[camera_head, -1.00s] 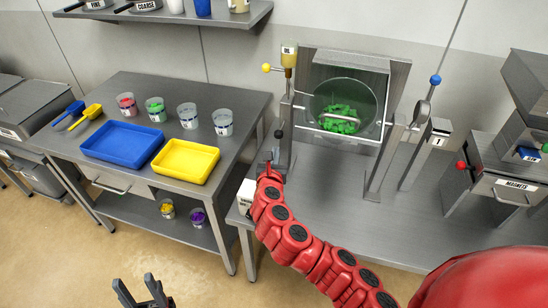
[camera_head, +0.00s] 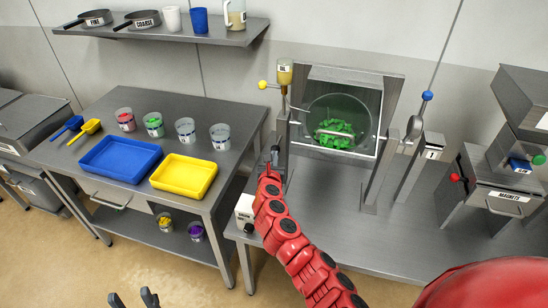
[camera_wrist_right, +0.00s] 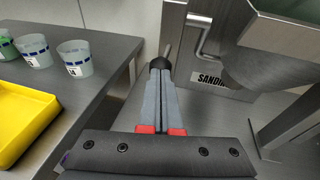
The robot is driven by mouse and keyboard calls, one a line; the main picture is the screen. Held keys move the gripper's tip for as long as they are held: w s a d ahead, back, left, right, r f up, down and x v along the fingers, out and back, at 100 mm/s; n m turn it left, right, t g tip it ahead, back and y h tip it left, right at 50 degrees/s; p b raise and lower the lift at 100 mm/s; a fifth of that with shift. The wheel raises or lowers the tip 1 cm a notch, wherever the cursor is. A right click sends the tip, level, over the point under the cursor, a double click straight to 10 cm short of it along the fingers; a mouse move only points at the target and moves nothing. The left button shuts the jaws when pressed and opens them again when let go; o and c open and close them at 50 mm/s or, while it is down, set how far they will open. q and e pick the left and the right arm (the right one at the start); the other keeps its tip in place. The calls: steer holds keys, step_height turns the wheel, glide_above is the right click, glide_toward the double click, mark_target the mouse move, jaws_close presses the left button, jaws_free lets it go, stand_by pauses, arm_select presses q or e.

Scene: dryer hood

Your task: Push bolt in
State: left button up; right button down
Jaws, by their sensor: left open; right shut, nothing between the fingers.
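The bolt shows in the right wrist view as a grey rod with a black round knob (camera_wrist_right: 158,68), beside the metal housing of the hooded machine. In the head view the bolt area is small and partly covered by my right gripper (camera_head: 271,168). In the right wrist view my right gripper (camera_wrist_right: 160,72) is shut and empty, its fingertips right at the knob; I cannot tell whether they touch it. The hood (camera_head: 343,112) has a clear front with a bar handle, and green pieces (camera_head: 335,133) lie behind it. My left gripper (camera_head: 133,299) is open and empty at the bottom edge.
A side table (camera_head: 228,109) on the left holds a blue tray (camera_head: 120,159), a yellow tray (camera_head: 184,175) and several cups. An oil bottle (camera_head: 285,72) and yellow-knobbed lever stand left of the hood. A blue-knobbed lever (camera_head: 427,96) and magnets box (camera_head: 497,196) stand to its right.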

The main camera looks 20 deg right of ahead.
mark_target(277, 149)
steer(key=w+d, duration=0.2)
steer(key=shift+w, duration=0.35)
steer(key=shift+r, duration=0.2)
